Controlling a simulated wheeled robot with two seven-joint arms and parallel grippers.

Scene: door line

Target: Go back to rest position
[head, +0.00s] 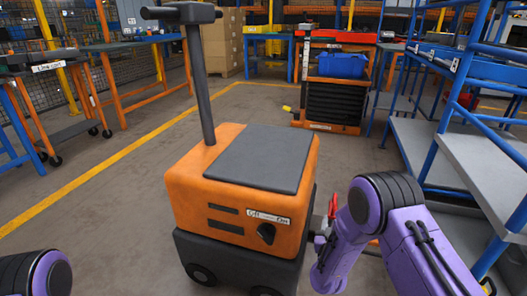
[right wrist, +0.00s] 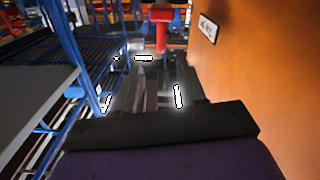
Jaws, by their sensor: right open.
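My right arm (head: 365,230) is purple and black and reaches in beside the right side of an orange machine (head: 190,186) in the head view. My right gripper (right wrist: 158,85) is open in the right wrist view, with nothing seen between its fingers. A red post (right wrist: 161,28) stands beyond the fingers there, apparently the small red part (head: 332,207) near my arm in the head view. In the head view the gripper is mostly hidden by my arm. Of my left arm only a link (head: 40,275) shows at the bottom left, its gripper out of view.
The machine has a dark grey top, a tall post with a T-handle and dark wheels; its orange side (right wrist: 265,90) is close at the right in the wrist view. Blue-railed grey steps (head: 420,145) stand at the right. Clear floor (head: 100,225) lies left of the machine.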

